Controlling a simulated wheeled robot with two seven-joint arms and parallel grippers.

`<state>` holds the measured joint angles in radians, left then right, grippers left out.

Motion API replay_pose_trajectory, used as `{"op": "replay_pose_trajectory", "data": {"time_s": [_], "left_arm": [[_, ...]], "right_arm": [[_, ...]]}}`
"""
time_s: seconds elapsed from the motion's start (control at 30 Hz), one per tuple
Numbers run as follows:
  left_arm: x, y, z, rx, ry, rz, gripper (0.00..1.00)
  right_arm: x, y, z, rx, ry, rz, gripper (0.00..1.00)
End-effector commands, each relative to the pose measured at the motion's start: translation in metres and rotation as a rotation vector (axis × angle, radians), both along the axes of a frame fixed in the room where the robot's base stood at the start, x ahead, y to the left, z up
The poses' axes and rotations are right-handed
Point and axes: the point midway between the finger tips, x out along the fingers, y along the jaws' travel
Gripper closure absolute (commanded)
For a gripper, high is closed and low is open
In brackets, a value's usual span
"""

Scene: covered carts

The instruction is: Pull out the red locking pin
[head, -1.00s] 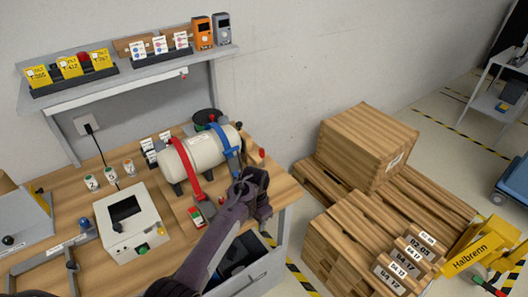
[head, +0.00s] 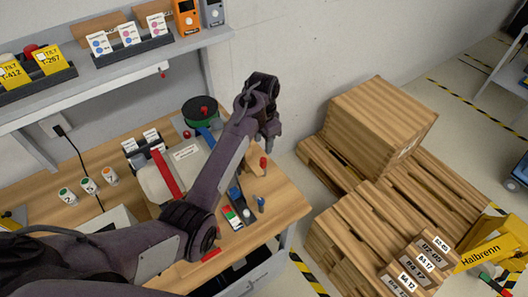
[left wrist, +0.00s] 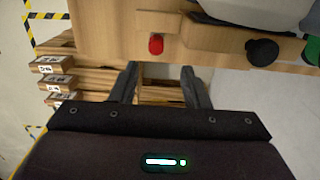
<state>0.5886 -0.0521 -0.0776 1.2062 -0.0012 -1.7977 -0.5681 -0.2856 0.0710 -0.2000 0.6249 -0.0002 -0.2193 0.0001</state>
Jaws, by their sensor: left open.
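A red pin head (head: 263,162), seemingly the locking pin, stands at the right part of the wooden bench (head: 285,195) in the head view. A red rounded head (left wrist: 155,44), likely the same pin, also shows in the left wrist view, beside a wooden block. My left gripper (head: 271,142) hangs above and just beyond it in the head view. In the left wrist view the left gripper (left wrist: 159,70) is open and empty, its two fingers apart, with the red head ahead of the gap and not between them. My right gripper is not in view.
The white tank (head: 186,153) with red and blue straps is partly hidden behind my left arm. A green round part (head: 201,112) with a red knob stands behind it. Stacked wooden crates (head: 380,115) and pallets stand right of the bench. A shelf (head: 150,60) overhangs the back left.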

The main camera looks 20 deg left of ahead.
Motion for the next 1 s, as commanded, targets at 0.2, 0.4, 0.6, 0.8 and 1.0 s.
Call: {"op": "replay_pose_trajectory", "data": {"time_s": [0.2,0.4,0.6,0.8,1.0], "left_arm": [[0.0,0.0,0.0,-0.001,-0.001,0.0,0.58],[0.0,0.0,-0.003,-0.001,0.001,0.0,0.58],[0.0,0.0,-0.023,0.0,0.001,0.0,0.58],[-0.001,0.0,-0.053,0.0,0.002,0.001,0.58],[-0.001,0.0,-0.079,0.0,0.0,-0.001,0.58]], "right_arm": [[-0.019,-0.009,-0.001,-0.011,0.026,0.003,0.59],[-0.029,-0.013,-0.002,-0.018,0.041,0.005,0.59],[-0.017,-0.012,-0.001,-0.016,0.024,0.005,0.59],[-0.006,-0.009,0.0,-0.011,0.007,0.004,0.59],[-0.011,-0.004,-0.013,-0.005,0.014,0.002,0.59]]}}
